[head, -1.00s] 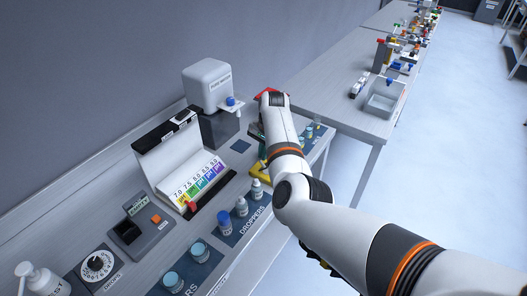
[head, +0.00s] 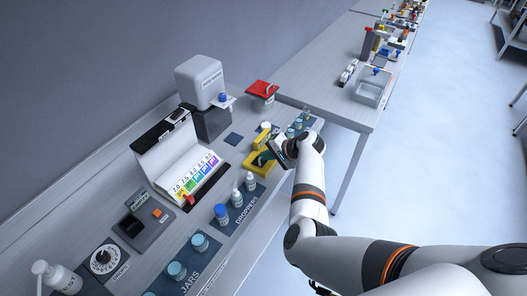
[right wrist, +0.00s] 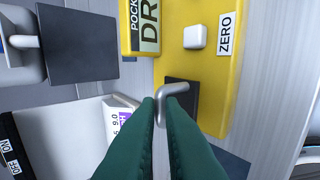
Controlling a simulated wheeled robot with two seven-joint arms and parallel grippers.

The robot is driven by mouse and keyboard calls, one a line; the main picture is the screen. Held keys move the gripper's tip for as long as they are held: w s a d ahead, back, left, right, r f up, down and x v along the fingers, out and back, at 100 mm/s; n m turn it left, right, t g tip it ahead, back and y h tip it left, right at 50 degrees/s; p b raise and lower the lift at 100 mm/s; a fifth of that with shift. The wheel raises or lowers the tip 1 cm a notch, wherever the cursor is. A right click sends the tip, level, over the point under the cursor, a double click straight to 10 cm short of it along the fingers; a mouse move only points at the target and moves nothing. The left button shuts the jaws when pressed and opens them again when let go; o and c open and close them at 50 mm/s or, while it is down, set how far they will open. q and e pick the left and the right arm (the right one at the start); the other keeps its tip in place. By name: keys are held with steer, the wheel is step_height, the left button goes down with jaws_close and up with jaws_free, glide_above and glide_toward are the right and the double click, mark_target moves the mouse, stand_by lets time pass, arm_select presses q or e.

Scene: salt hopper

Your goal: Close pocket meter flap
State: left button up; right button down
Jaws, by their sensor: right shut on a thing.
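The yellow pocket meter (head: 256,169) lies on the bench behind the dropper bottles. In the right wrist view its yellow body (right wrist: 208,70) shows a white button beside a "ZERO" label, and a dark square part (right wrist: 183,94). A bent grey metal handle (right wrist: 174,89) rises at that dark part. My right gripper (right wrist: 161,106), with green fingers, is shut on this handle; the fingers hide its lower end. In the head view the right gripper (head: 266,156) is over the meter. I cannot tell the flap's angle.
Dropper bottles (head: 237,197) stand close in front of the meter. A white panel with a coloured pH scale (head: 196,175) is to the left. A grey dispenser (head: 201,85) and a red-lidded container (head: 261,89) stand behind. Small jars (head: 298,124) are to the right.

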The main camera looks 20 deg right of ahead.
steer(key=shift+s+d+f+t+y+b, duration=0.3)
steer(key=shift+f+t+y+b, duration=0.2)
steer(key=shift+t, duration=0.2)
steer(key=c, duration=1.5)
jaws_free()
steer(key=shift+c, duration=0.2)
steer(key=b+v, duration=0.1)
steer(key=v, duration=1.1)
steer(key=shift+b, duration=0.3)
